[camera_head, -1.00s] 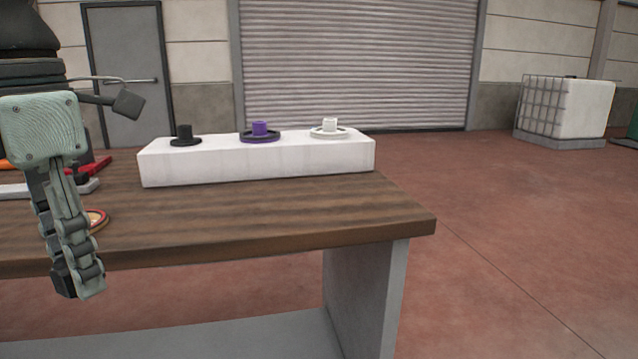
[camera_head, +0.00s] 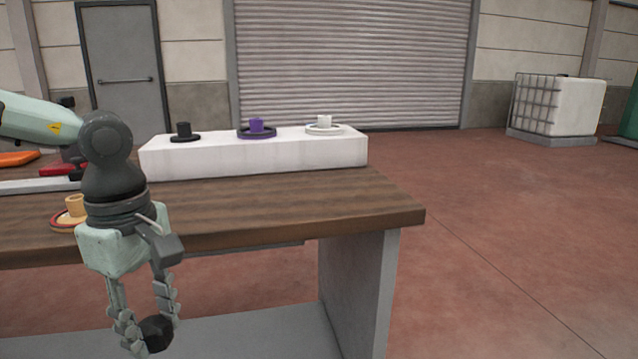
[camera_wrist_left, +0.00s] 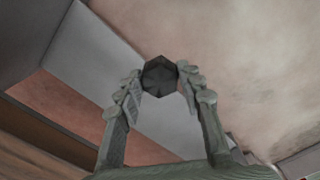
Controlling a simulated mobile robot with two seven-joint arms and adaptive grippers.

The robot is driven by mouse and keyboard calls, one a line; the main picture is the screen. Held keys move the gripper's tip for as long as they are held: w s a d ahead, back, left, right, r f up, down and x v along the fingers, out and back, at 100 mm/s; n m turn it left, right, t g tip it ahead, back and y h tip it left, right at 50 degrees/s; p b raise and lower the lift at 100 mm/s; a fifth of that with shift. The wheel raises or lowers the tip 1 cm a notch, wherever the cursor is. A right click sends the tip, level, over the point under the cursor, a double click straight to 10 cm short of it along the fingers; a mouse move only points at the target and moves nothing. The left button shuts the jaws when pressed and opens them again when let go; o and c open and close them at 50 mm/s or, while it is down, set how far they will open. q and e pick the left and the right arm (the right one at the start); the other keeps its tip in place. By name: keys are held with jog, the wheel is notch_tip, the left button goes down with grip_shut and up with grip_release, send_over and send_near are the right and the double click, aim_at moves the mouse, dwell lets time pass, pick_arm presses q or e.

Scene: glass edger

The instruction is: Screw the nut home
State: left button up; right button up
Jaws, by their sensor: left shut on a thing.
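My left gripper (camera_head: 147,335) hangs fingers-down in front of the table, below the level of its top. It is shut on a dark, faceted nut (camera_head: 157,333), which also shows between the fingertips in the left wrist view (camera_wrist_left: 160,78). The nut is clear of the table. A long white block (camera_head: 255,158) on the table carries a black post on a black disc (camera_head: 184,132), a purple post on a dark ring (camera_head: 256,128) and a white post on a white disc (camera_head: 324,124). My right gripper is not in view.
The wooden table (camera_head: 330,205) has a front edge close behind my left gripper and a grey side panel (camera_head: 357,300) below. A tan post on a reddish disc (camera_head: 75,206) stands at the left. Red and orange items lie behind it. The tabletop's right end is clear.

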pick_arm(q)
jog(key=w+d+f+m, duration=0.1)
jog(key=w+f+m, duration=0.2)
jog(key=f+m, duration=0.35)
jog(key=w+d+f+m, duration=0.2)
jog(key=f+m, duration=0.3)
jog(key=m, duration=0.3)
jog(key=a+r+n, duration=0.2)
jog(key=a+r, duration=0.1)
jog(key=a, duration=0.6)
jog(key=a+r+n, duration=0.2)
jog(key=a+r, duration=0.1)
jog(key=a, duration=0.7)
jog(key=s+a+f+n, duration=0.4)
jog(key=s+a, duration=0.3)
jog(key=a, duration=0.2)
jog(key=shift+a+f, duration=0.25)
jog(key=shift+a, duration=0.05)
